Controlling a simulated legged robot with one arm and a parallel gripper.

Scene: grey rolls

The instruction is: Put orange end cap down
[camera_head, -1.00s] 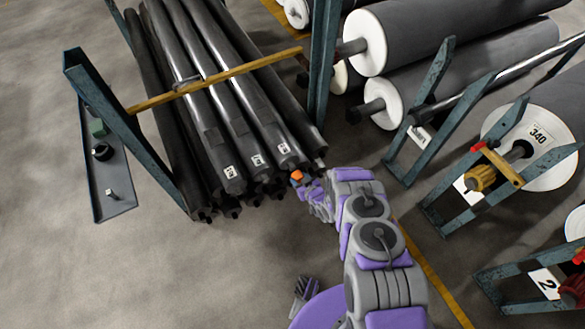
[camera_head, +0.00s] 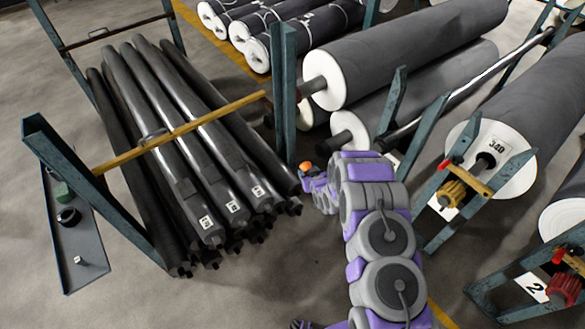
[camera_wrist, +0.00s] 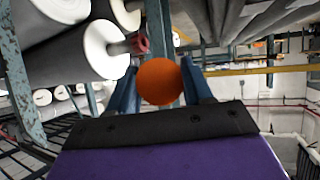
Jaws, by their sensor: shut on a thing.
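The orange end cap (camera_head: 307,168) is held at the tip of my gripper (camera_head: 312,178), just right of the rack's upright post in the head view. In the wrist view the end cap (camera_wrist: 159,82) shows as a round orange face between the two blue fingers of my gripper (camera_wrist: 160,90), which are shut on it. The cap is in the air, apart from the rolls and bars around it. The far side of the cap is hidden.
A rack of dark bars (camera_head: 190,150) with a yellow crossbar (camera_head: 180,133) stands at left. A narrow grey tray (camera_head: 82,240) with small items is beside it. Large white-ended rolls (camera_head: 400,50) lie at right. Bare floor (camera_head: 240,295) is in front.

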